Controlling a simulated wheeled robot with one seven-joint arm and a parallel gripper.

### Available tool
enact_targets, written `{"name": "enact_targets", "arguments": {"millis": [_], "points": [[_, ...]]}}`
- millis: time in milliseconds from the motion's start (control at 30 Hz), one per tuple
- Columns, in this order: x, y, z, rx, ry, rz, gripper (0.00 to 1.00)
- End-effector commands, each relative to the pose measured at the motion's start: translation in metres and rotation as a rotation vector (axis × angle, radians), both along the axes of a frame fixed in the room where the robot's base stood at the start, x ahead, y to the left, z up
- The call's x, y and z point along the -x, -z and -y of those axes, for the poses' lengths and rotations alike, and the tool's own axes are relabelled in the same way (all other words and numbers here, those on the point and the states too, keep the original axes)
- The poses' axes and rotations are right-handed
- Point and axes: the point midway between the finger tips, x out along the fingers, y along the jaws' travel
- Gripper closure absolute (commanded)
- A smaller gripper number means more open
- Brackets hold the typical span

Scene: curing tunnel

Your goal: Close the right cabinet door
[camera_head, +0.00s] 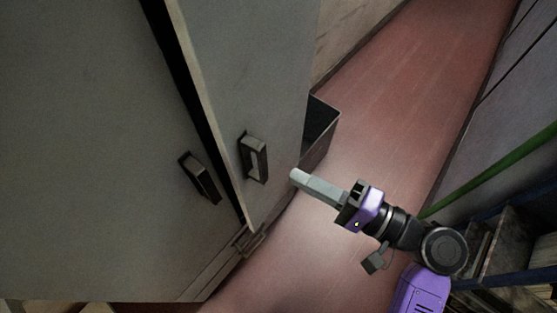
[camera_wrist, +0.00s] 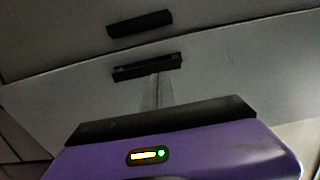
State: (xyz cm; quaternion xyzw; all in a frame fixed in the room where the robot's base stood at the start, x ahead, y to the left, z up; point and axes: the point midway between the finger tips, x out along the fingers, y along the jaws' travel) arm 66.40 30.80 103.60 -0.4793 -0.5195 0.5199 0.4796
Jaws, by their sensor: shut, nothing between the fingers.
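The right cabinet door (camera_head: 262,72) is grey and stands ajar, with a dark gap along its left edge beside the left door (camera_head: 90,150). Its handle (camera_head: 254,158) is near its lower part; the left door's handle (camera_head: 199,177) is to the left. My gripper (camera_head: 296,177) is shut and empty, just right of the right door's edge in the head view. Whether it touches the door I cannot tell. In the wrist view my gripper's fingers (camera_wrist: 156,88) point at the right door (camera_wrist: 230,80), just below its handle (camera_wrist: 148,67). The left door's handle (camera_wrist: 139,24) shows above.
A dark open box (camera_head: 321,132) stands on the floor behind the right door. The reddish floor (camera_head: 395,90) is clear along the aisle. A shelf rack (camera_head: 515,245) with a green bar (camera_head: 500,155) lines the right side.

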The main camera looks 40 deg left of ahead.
Motion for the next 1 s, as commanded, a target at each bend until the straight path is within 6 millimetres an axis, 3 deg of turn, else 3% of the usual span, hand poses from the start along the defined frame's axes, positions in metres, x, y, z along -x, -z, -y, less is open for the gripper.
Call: {"name": "enact_targets", "arguments": {"millis": [100,300,833,1000], "points": [[0.002,-0.003,-0.022,0.0,-0.003,0.0,1.0],[0.004,-0.002,-0.047,0.0,0.0,0.001,1.0],[0.005,0.0,-0.057,0.0,0.0,0.001,1.0],[0.014,0.001,-0.085,-0.001,-0.005,0.001,1.0]]}}
